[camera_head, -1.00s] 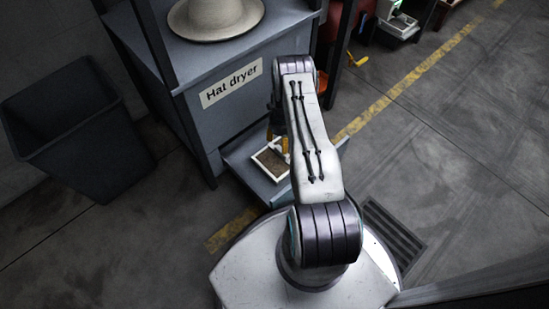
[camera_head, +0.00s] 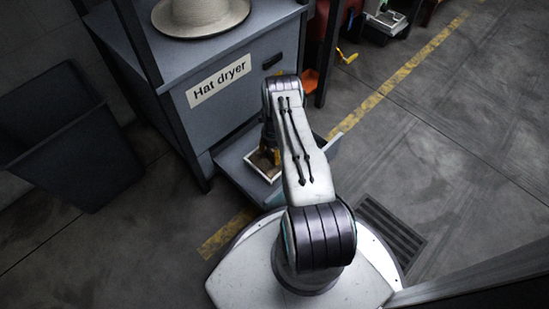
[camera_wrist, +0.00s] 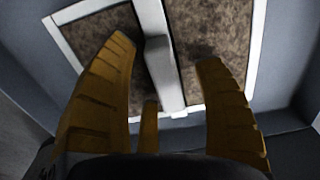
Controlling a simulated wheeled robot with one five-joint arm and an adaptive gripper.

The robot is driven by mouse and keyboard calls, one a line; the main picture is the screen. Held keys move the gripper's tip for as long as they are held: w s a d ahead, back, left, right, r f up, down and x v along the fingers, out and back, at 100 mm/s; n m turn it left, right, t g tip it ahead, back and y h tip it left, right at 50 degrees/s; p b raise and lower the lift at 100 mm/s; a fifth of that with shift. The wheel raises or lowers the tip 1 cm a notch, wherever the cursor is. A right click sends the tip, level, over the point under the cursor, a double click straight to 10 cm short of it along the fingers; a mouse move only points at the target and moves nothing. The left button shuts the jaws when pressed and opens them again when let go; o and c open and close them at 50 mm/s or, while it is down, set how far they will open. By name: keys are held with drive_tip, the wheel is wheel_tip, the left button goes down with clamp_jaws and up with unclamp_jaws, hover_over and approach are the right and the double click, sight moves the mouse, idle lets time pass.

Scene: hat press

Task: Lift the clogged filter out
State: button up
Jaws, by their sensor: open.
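The clogged filter (camera_head: 259,171) is a white-framed panel with brown, dirty mesh, lying in the open drawer (camera_head: 236,177) of the hat dryer. In the wrist view the filter (camera_wrist: 215,48) fills the middle, and a raised white bar (camera_wrist: 160,66) crosses it as a handle. My gripper (camera_wrist: 167,52) is open, with one yellow finger on each side of the bar, over the mesh. In the head view my gripper (camera_head: 266,157) is over the filter, and my arm hides part of the drawer.
The hat dryer (camera_head: 188,121) stands behind the drawer, with a pale hat (camera_head: 200,14) on top. A dark bin (camera_head: 70,140) stands at the left. A yellow line (camera_head: 385,88) and open floor lie to the right.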

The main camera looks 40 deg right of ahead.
drive_tip(key=shift+o, duration=0.2)
clamp_jaws()
idle(0.4)
